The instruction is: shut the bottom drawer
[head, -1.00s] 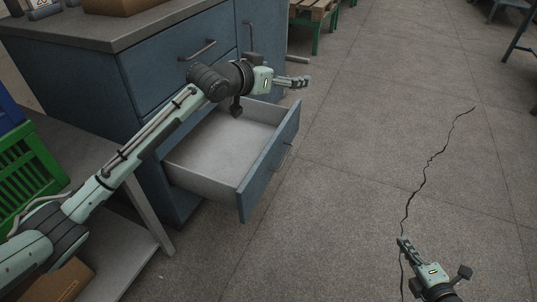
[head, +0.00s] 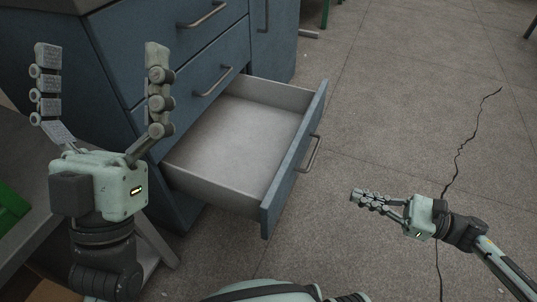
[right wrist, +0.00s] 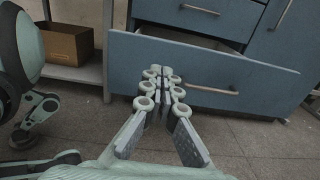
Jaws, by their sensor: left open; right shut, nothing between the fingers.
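The bottom drawer (head: 235,140) of the blue cabinet is pulled out and looks empty inside. Its blue front panel with a metal handle (head: 308,154) faces right in the head view. The same front (right wrist: 255,88) spans the right wrist view. My right gripper (head: 354,195) is shut and empty, to the right of the drawer front and apart from it; its fingers point at the front. In the right wrist view its closed fingers (right wrist: 161,72) overlap the front's left part. My left gripper (head: 103,55) is open and empty, fingers up, left of the drawer by the cabinet.
A closed drawer (head: 200,70) sits above the open one. A grey side table (head: 35,215) with a green crate (head: 12,207) stands at the left. A cardboard box (right wrist: 68,42) shows in the right wrist view. The floor right of the drawer is clear.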

